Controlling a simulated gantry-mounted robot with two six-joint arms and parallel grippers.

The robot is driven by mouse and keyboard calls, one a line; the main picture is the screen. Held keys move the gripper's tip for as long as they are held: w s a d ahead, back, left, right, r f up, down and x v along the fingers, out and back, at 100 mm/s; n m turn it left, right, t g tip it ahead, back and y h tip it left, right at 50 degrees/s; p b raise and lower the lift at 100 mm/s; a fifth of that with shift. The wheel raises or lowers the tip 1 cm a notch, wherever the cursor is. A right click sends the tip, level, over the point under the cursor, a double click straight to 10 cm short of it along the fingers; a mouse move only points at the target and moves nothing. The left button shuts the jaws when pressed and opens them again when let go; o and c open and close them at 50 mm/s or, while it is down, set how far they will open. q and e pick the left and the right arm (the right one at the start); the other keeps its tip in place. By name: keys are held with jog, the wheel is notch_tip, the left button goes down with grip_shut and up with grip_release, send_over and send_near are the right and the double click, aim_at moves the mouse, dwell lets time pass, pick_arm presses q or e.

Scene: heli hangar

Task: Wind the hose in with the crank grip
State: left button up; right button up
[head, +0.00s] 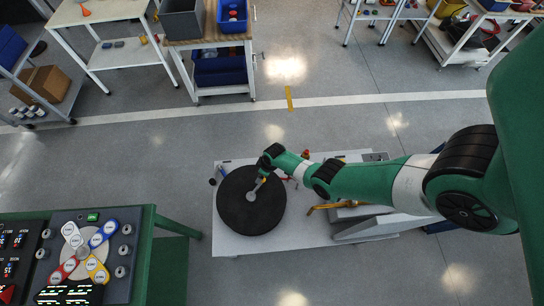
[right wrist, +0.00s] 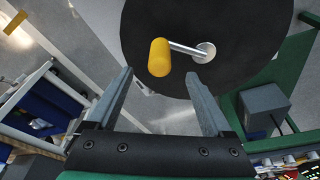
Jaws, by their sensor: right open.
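The hose reel shows as a large black disc (head: 240,216) lying on a white bench in the head view. Its flange (right wrist: 240,75) fills the top of the right wrist view. A yellow crank grip (right wrist: 159,57) sits at the end of a thin metal crank arm (right wrist: 184,48) that runs to a pale hub (right wrist: 205,52). My right gripper (head: 263,180) is over the reel near the hub. In the right wrist view its fingers (right wrist: 159,74) are spread apart, with the grip just beyond and between the tips. I cannot tell any hose from the disc. My left gripper is not in view.
The white bench (head: 228,244) also holds a yellow-handled tool (head: 325,207) right of the reel. A green table with a control panel (head: 120,270) stands at lower left. Shelves and a cart (head: 224,92) line the back. Grey floor between is clear.

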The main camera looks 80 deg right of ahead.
notch_tip(320, 180, up, 5)
jog(key=p, duration=0.4)
dwell(0.3)
